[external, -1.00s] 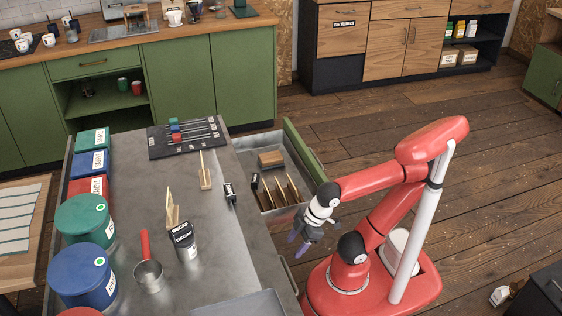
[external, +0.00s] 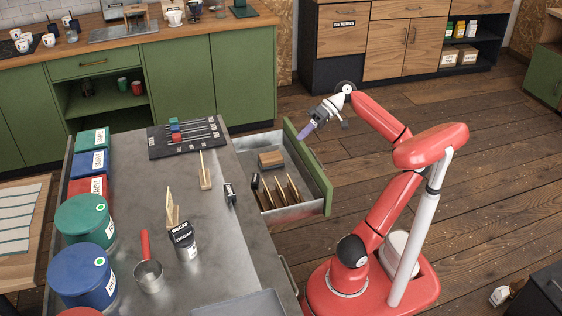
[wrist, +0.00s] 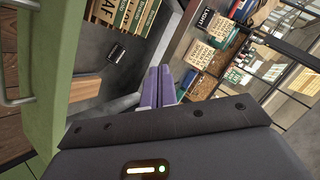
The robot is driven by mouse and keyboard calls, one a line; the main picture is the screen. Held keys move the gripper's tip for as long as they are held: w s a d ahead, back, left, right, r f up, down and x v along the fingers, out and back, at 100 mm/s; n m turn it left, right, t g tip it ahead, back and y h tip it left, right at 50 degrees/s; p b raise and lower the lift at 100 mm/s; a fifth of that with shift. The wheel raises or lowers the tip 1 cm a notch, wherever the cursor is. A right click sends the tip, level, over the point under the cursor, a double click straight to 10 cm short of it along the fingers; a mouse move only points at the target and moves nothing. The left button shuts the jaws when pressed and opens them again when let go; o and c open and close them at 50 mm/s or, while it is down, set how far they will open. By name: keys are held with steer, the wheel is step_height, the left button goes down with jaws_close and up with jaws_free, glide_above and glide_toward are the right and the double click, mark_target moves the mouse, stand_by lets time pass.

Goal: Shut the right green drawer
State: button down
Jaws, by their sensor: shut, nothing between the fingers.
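The right green drawer (external: 316,178) stands open, pulled out from the right side of the metal-topped table. My gripper (external: 303,135) is shut and empty, with purple fingers pointing down by the far end of the drawer front. I cannot tell from the external view whether they touch it. In the wrist view the shut fingers (wrist: 157,86) are in the middle, and the green drawer front (wrist: 52,75) with its handle is at the left, apart from the fingertips.
The metal table (external: 215,245) carries tins, a scoop, a DECAP container and a dark rack. A wooden block (external: 270,159) lies in the drawer. Green cabinets (external: 180,85) stand behind.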

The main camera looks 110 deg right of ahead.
steer(key=s+d+f+m+t+h+b, duration=0.15)
steer(key=s+d+f+m, duration=0.35)
steer(key=s+d, duration=0.55)
steer(key=s+d+f+m+t+h, duration=0.15)
steer(key=s+d+f+m, duration=0.3)
steer(key=s+d, duration=0.6)
step_height(320, 180, down, 6)
steer(key=a+r+b+x, duration=0.1)
steer(key=r+x, duration=0.1)
steer(key=x, duration=1.1)
steer(key=shift+w+t, duration=0.3)
steer(key=shift+w, duration=0.25)
steer(key=shift+a+f, duration=0.1)
steer(key=shift+f, duration=0.05)
steer(key=w+b, duration=0.5)
steer(key=w, duration=2.1)
steer(key=shift+w, duration=0.85)
